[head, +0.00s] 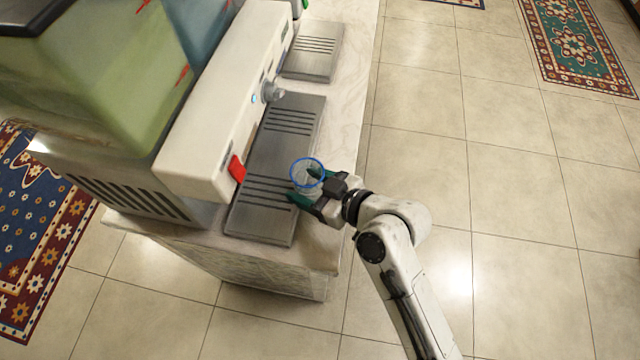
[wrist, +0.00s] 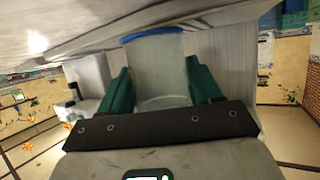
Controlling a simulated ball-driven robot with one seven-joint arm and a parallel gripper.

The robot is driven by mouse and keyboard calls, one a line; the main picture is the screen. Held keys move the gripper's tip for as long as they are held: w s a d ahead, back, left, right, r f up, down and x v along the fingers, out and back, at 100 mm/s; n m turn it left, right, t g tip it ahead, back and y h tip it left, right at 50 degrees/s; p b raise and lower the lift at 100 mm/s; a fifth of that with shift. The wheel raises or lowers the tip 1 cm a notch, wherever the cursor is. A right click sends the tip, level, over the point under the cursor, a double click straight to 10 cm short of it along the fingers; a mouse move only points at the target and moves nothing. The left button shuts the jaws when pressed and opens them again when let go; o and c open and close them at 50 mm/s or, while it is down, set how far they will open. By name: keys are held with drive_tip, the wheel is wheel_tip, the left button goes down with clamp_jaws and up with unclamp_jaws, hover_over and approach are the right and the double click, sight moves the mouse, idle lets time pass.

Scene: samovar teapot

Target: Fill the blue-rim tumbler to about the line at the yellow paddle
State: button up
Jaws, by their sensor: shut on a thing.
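The blue-rim tumbler (head: 304,181) is clear, with a blue ring at its mouth. In the head view it is over the right edge of the long grey drip tray (head: 262,218). It also shows in the wrist view (wrist: 160,68), between the green fingers. My gripper (head: 307,187) is shut on the tumbler from the right; its fingers also show in the wrist view (wrist: 160,88). I see no clear liquid level or fill line in the tumbler. I cannot tell whether its base touches the tray. No yellow paddle shows in either view.
The cream dispenser (head: 207,140) stands left of the tumbler, with a red paddle (head: 237,168) and a grey spout-like part (head: 273,92) on its front. A second drip tray (head: 315,62) lies farther back. The pale counter (head: 345,110) has bare space right of the trays.

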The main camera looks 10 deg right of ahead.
drive_tip(key=shift+w+a, duration=0.55)
drive_tip(key=shift+a, duration=1)
drive_tip(key=shift+w+a, duration=0.55)
drive_tip(key=shift+a, duration=1.05)
drive_tip(key=shift+w+a, duration=0.55)
drive_tip(key=shift+a, duration=1)
drive_tip(key=shift+w+a, duration=0.2)
drive_tip(key=shift+a, duration=0.3)
drive_tip(key=shift+w+a, duration=0.15)
drive_tip(key=shift+a, duration=0.2)
idle(0.9)
drive_tip(key=shift+s+d, duration=0.3)
drive_tip(key=shift+d, duration=0.5)
drive_tip(key=shift+s+d, duration=0.25)
drive_tip(key=shift+d, duration=0.5)
drive_tip(key=shift+s+d, duration=0.3)
drive_tip(key=shift+d, duration=0.5)
